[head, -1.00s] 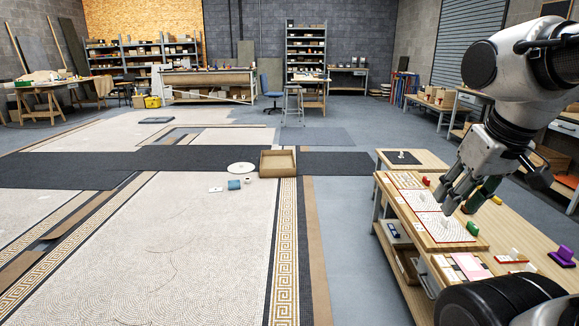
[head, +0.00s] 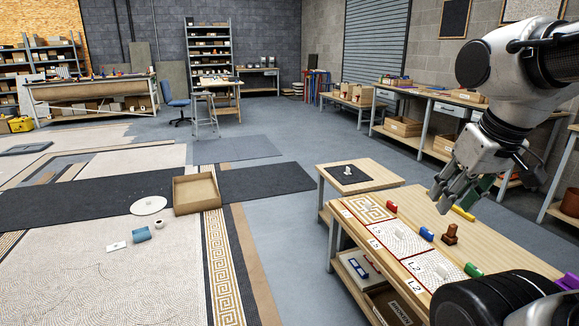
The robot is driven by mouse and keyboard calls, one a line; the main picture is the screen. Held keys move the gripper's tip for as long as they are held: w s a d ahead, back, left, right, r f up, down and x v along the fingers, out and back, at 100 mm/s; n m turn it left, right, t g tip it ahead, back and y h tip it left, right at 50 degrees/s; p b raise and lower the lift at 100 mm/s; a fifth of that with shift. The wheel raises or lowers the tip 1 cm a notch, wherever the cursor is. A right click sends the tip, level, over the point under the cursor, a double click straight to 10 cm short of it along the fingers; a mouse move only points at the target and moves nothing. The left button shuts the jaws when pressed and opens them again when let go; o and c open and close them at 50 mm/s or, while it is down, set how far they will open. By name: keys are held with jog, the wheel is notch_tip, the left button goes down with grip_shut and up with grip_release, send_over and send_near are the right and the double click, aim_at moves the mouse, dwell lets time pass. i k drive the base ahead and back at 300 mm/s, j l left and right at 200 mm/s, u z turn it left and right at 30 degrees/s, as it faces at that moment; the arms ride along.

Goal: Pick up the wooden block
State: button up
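A brown wooden block (head: 451,234) with a narrower upper part stands upright on the light wooden table at the right, beside the mosaic panels. My gripper (head: 453,199) hangs above the table, up and slightly behind the block in the picture, and apart from it. Its fingers point down and look spread, with nothing clearly between them. A dark green patch shows behind the fingers; I cannot tell what it is.
The wooden table (head: 522,243) also holds red (head: 392,206), blue (head: 427,234), green (head: 473,270) and yellow (head: 462,213) pieces by the panels. A small table (head: 333,181) with a black mat adjoins it. Grey floor (head: 285,250) to the left is clear.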

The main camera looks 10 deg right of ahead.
aim_at(450, 238)
jog(key=i+j+z, duration=1.15)
jog(key=j, duration=0.25)
jog(key=i+l, duration=0.05)
